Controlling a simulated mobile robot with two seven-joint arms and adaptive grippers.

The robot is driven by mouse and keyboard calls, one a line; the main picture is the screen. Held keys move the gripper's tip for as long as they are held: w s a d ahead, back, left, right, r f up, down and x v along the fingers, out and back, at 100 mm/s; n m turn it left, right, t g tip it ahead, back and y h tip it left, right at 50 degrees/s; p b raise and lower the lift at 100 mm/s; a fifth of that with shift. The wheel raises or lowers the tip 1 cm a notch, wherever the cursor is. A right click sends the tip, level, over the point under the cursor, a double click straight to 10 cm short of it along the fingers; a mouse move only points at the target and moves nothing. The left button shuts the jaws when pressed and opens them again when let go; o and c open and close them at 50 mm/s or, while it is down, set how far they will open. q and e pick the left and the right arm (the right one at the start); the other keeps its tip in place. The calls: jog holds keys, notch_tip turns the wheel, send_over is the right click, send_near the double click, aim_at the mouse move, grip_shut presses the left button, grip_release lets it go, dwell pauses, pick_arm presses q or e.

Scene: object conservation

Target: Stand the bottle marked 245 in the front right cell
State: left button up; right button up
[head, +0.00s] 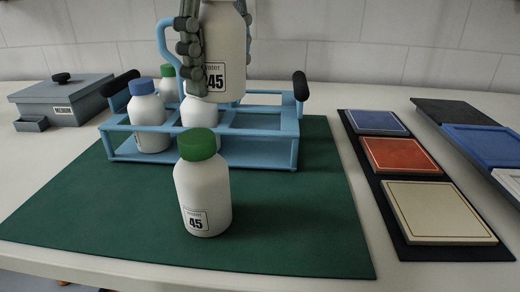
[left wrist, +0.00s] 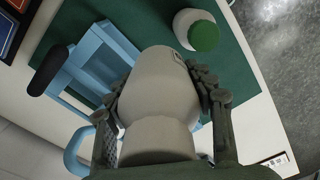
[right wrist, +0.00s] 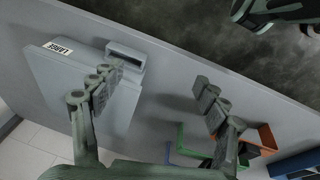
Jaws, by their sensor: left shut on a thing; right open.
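My left gripper (head: 190,50) is shut on a white bottle (head: 226,50), held upright above the rack. A white bottle with a green cap (head: 202,185), marked 45, stands on the mat in front of the rack. My right gripper (right wrist: 150,90) is open and empty, away from the rack.
A blue-capped bottle (head: 148,108) is in the front left cell, a white bottle (head: 199,113) in the front middle, and a green-capped one (head: 168,78) behind. Black-ended handles flank the rack. Coloured tiles (head: 400,154) lie right; a grey box (head: 62,97) stands left.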

pick_arm(q)
jog(key=w+a+r, duration=0.3)
jog(key=a, duration=0.3)
jog(key=w+d+f+b, duration=0.1)
jog(key=w+d+f, duration=0.5)
jog(key=d+f, duration=0.3)
jog(key=shift+w+d+f, duration=0.2)
jog(key=shift+w+f, duration=0.05)
jog(key=shift+f, duration=0.5)
pick_arm(e)
jog(key=r, duration=0.1)
jog(key=w+r, duration=0.1)
jog(key=shift+w+a+r, duration=0.1)
jog(key=shift+r, duration=0.3)
pick_arm(q)
jog(key=shift+f+b, duration=0.3)
jog(key=shift+f, duration=0.35)
jog(key=o, duration=1.3)
jog(key=shift+o, duration=0.2)
pick_arm(e)
jog(key=shift+r, duration=0.4)
